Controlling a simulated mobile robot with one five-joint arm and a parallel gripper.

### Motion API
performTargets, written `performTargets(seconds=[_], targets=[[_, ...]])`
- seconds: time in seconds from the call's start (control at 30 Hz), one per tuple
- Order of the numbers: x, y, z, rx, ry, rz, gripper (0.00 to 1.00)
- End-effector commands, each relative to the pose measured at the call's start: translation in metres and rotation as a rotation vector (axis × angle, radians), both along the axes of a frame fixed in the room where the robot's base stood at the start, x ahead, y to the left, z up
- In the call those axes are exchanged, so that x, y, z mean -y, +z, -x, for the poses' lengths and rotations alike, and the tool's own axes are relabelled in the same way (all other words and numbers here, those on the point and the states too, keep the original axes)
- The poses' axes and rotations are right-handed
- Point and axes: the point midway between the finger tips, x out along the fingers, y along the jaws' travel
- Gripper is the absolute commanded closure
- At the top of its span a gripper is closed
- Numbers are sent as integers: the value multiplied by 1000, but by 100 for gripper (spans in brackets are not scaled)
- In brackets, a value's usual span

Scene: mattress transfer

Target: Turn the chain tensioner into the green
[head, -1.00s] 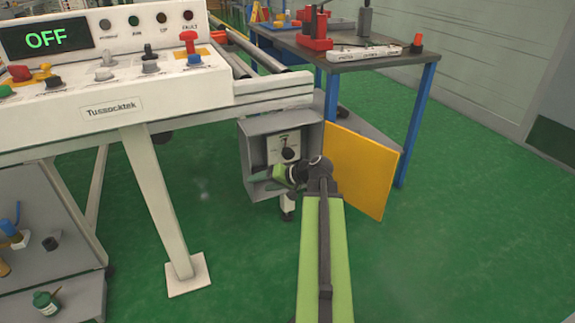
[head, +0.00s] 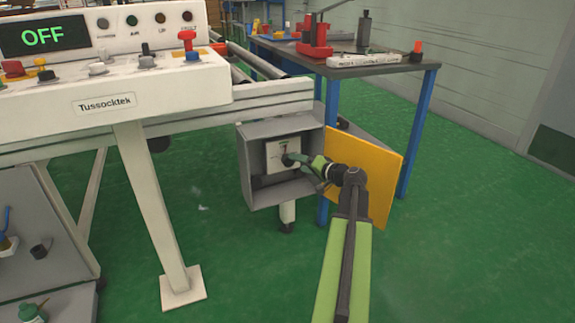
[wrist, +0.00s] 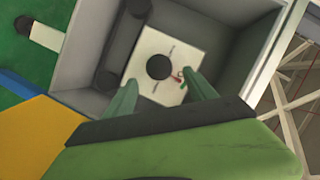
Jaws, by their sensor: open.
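The chain tensioner is in a grey open box (head: 243,175) under the conveyor. Its white plate (head: 272,157) carries a dark round knob (head: 287,160). In the wrist view the plate (wrist: 150,90) shows the black knob (wrist: 159,67) and a small scale with red and green marks (wrist: 180,78) beside it. My gripper (head: 309,166) reaches into the box from the right. In the wrist view its green fingers (wrist: 160,95) are apart, just short of the knob, which stands between their lines. Nothing is held. The scale's pointer is too small to read.
The yellow box door (head: 375,180) stands open at the right, close behind my arm. A blue-legged table (head: 420,125) is behind. Green floor (head: 450,240) is free at the right.

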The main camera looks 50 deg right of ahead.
Motion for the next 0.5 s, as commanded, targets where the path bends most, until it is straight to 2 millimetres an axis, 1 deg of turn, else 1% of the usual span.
performTargets(seconds=[0.03, 0.1, 0.2, 0.33, 0.5], targets=[[3, -6, -15, 0, 2, 0, 35], [3, -10, -31, -1, 3, 0, 35], [4, -14, -50, 0, 2, -1, 35], [5, -16, -65, -1, 1, 0, 35], [4, -17, -72, -1, 1, 0, 35]])
